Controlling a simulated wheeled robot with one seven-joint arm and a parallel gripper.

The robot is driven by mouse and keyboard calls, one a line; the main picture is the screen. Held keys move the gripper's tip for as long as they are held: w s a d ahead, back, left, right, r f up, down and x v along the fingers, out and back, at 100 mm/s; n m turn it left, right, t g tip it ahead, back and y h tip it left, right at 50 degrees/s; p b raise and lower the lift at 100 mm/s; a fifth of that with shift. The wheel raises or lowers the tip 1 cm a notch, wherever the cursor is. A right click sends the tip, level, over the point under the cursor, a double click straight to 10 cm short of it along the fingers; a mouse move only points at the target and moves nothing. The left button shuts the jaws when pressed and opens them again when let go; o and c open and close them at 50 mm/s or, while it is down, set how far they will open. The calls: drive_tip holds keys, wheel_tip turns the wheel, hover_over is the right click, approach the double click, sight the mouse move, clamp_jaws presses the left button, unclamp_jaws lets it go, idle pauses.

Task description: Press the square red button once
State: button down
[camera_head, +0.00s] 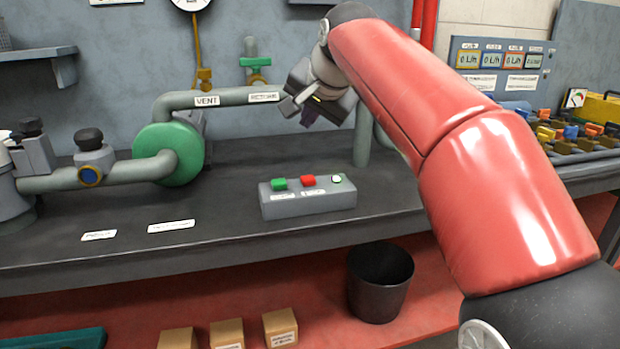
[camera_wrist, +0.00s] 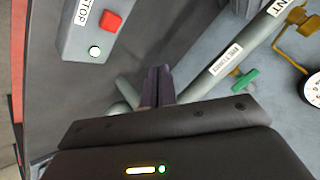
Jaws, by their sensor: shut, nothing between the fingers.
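The red button also shows at the upper left of the wrist view (camera_wrist: 110,21), next to a "STOP" label and the white button (camera_wrist: 95,52). My gripper (camera_wrist: 157,72) is shut and empty. In the head view my gripper (camera_head: 287,104) is above and behind the box, apart from the buttons, close to the pipe labels.
Grey pipes (camera_head: 225,97) with a green flange (camera_head: 170,153) stand behind and left of the box. A post (camera_head: 362,145) rises behind the box. Coloured parts (camera_head: 580,135) lie at the right. The bench in front of the box is clear; a black bin (camera_head: 379,285) stands below.

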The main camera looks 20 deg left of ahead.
sight(310, 180)
wheel_tip(310, 180, down, 9)
drive_tip(key=b, duration=0.5)
drive_tip(key=shift+r+b, duration=0.1)
drive_tip(key=shift+b, duration=0.3)
idle(1.7)
drive_tip(key=shift+f, duration=0.35)
drive_tip(key=shift+f+b, duration=0.55)
idle(0.5)
drive_tip(key=shift+r, duration=0.1)
drive_tip(key=shift+r+p, duration=0.8)
drive_tip(key=shift+p, duration=0.15)
